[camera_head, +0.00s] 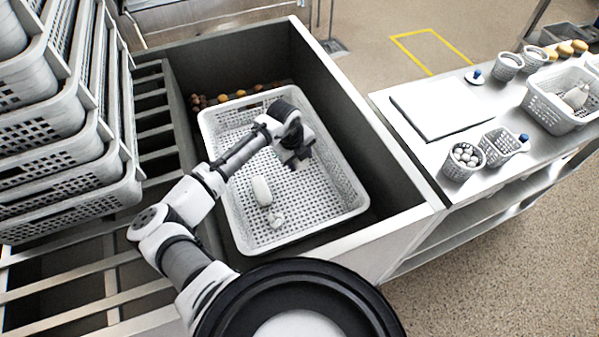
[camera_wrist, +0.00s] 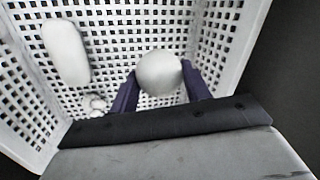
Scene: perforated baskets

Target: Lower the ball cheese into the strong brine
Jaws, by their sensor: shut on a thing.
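My gripper (camera_head: 299,160) is over the right half of a white perforated basket (camera_head: 353,206), pointing down. In the wrist view my gripper (camera_wrist: 160,88) has its dark fingers shut on a round white ball cheese (camera_wrist: 159,70), one finger on each side. The ball is hidden behind my gripper in the head view. I cannot tell how high it is above the basket floor. A white oblong piece (camera_head: 262,191) and a small knobbly white piece (camera_head: 276,219) lie in the basket; the oblong also shows in the wrist view (camera_wrist: 66,53). I cannot make out any brine surface.
The basket sits in a deep dark trough (camera_head: 335,85) with high walls. Stacked crates (camera_head: 60,180) stand at left. The right counter holds a white board (camera_head: 440,105), a cup of white balls (camera_head: 464,163) and more baskets (camera_head: 560,98). Small round items (camera_head: 240,93) line the trough behind the basket.

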